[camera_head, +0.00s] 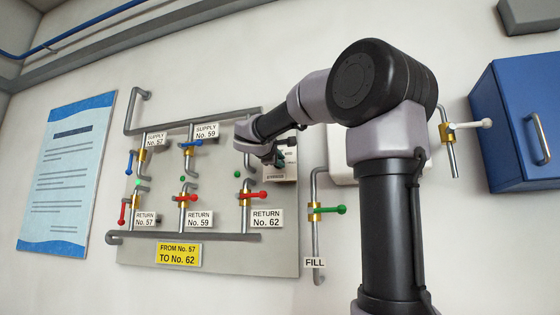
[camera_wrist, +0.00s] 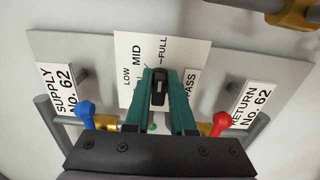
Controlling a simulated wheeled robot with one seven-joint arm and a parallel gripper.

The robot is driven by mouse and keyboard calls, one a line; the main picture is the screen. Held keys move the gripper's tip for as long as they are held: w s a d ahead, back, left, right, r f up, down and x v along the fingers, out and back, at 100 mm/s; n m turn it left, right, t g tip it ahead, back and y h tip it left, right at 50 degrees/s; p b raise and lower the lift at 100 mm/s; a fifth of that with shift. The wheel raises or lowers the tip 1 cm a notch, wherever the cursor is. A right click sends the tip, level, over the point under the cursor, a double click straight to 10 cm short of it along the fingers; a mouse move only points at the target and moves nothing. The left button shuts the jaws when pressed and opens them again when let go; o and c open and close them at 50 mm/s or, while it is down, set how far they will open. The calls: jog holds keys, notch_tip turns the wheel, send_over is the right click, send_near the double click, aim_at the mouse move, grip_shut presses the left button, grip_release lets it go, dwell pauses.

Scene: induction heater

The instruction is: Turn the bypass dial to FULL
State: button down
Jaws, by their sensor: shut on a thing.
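The bypass dial (camera_wrist: 159,90) is a black knob on a white plate (camera_wrist: 150,50) marked LOW, MID and FULL in the wrist view. My gripper (camera_wrist: 160,84) has its two teal fingers on either side of the knob, shut on it. The knob's long side points up the picture, towards the gap between MID and FULL and close to the FULL mark. Its exact setting is hard to tell. The fingers cover part of the BYPASS label (camera_wrist: 190,85). In the head view my gripper (camera_head: 280,154) is at the board's right side and the dial is hidden.
A blue-handled valve (camera_wrist: 86,108) and a red-handled valve (camera_wrist: 221,122) flank my fingers closely in the wrist view. Pipes with coloured valves cover the grey board (camera_head: 215,215) in the head view. A green-handled fill valve (camera_head: 326,210) and a blue cabinet (camera_head: 515,125) are further right.

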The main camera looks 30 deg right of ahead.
jog(key=shift+f, duration=0.1)
dwell(0.4)
jog(key=c, duration=0.8)
grip_release()
jog(key=shift+o, duration=0.2)
jog(key=shift+s+a, duration=0.1)
jog(key=v, duration=1)
jog(key=shift+s+a, duration=0.2)
